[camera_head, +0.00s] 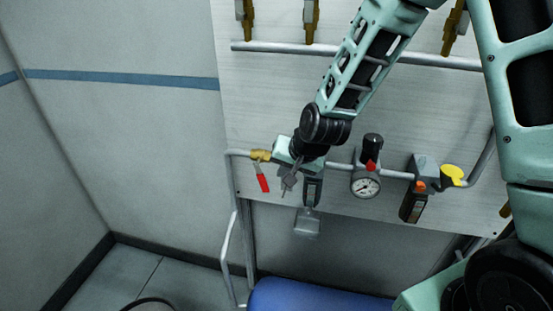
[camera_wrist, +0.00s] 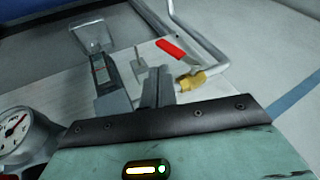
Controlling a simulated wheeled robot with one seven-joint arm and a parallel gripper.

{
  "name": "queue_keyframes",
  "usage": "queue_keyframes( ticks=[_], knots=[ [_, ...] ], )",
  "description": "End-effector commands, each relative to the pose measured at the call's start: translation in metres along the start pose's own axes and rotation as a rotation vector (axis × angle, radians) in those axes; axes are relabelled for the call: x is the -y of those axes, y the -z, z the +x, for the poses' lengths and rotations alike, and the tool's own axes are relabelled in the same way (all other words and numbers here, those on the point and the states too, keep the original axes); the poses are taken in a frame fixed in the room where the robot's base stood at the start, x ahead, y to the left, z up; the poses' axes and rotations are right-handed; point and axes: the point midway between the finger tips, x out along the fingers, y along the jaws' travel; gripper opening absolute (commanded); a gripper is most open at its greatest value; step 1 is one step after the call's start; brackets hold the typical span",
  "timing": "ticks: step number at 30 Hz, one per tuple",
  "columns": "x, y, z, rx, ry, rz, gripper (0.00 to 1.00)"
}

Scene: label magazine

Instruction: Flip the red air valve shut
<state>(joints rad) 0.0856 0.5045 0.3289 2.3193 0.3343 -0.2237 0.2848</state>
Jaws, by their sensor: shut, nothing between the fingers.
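The red valve handle (camera_head: 263,183) hangs down from a brass valve body (camera_head: 261,155) at the left end of the horizontal pipe. It points down and slightly right, across the pipe's line. In the wrist view the red handle (camera_wrist: 172,48) and the brass body (camera_wrist: 191,80) lie just beyond and to the right of my fingers. My gripper (camera_head: 288,187) is shut and empty, just right of the handle in the head view. A gap shows between the fingers (camera_wrist: 157,86) and the handle in the wrist view.
A filter unit with a clear bowl (camera_head: 307,222) hangs close beside my gripper. To the right are a pressure gauge (camera_head: 365,185), a dark unit with an orange part (camera_head: 413,203) and a yellow knob (camera_head: 453,174). Open space lies left of the panel.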

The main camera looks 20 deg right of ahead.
Motion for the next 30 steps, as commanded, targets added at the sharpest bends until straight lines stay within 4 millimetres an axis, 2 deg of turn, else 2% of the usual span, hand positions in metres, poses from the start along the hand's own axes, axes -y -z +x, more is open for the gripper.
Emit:
queue_keyframes(
  ticks=[3,8,21,30],
  knots=[
    [-0.004,0.009,0.002,-0.020,-0.004,0.031,0.00],
    [-0.004,0.009,0.014,-0.019,-0.004,0.032,0.00],
    [-0.004,0.010,0.075,-0.018,-0.004,0.029,0.00],
    [-0.004,0.011,0.099,-0.019,-0.003,0.028,0.00]
  ],
)
